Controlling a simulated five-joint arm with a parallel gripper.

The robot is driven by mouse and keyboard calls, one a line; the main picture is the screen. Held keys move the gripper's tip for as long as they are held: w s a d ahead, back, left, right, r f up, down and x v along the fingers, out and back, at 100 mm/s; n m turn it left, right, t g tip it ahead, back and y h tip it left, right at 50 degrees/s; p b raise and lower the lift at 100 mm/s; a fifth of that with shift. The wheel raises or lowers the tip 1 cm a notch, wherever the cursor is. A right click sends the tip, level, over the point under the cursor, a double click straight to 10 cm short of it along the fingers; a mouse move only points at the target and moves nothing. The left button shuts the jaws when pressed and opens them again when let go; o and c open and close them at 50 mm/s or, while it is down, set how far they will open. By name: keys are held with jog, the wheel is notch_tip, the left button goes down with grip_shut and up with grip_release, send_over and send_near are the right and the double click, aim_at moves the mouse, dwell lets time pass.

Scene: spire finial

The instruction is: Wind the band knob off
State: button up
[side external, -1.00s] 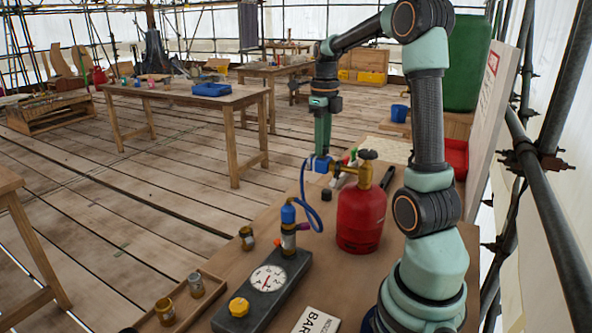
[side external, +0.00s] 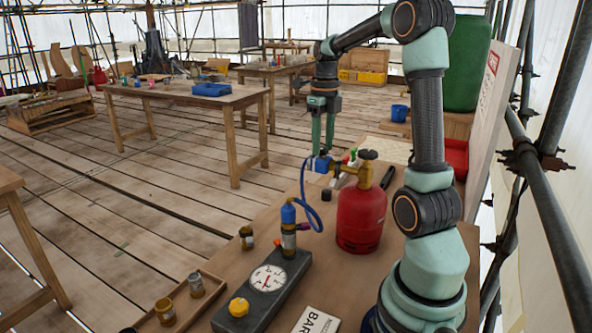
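My gripper (side external: 322,152) points straight down at the far end of the bench. Its two fingers show apart with a gap between them, and nothing is seen held. The fingertips are just above or at a blue block-like part (side external: 320,164) by the brass regulator; I cannot tell whether they touch it. A yellow knob (side external: 238,307) sits on the grey gauge box (side external: 262,298), far from my gripper. No part is clearly marked as the band knob, so I cannot tell which one it is.
A red gas cylinder (side external: 361,220) with a brass valve stands near my arm. A blue hose (side external: 312,217) runs to a blue-topped torch (side external: 288,226) upright on the gauge box. Small cans (side external: 196,285) stand at the left edge. A sign (side external: 317,321) lies in front.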

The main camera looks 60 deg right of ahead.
aim_at(323, 148)
jog(key=shift+o, duration=0.7)
notch_tip(323, 148, up, 12)
dwell(0.4)
jog(key=a+f+m+t, duration=0.2)
jog(key=a+f+m, duration=0.3)
jog(key=a+m, duration=0.8)
jog(key=s+a+f+m+t, duration=0.1)
jog(key=a+f+m+t, duration=0.2)
jog(key=a+m, duration=1.1)
notch_tip(323, 148, down, 2)
jog(key=m, duration=0.5)
jog(key=shift+s+f+m+t, duration=0.25)
jog(key=shift+m+t, duration=0.05)
jog(key=shift+m, duration=0.1)
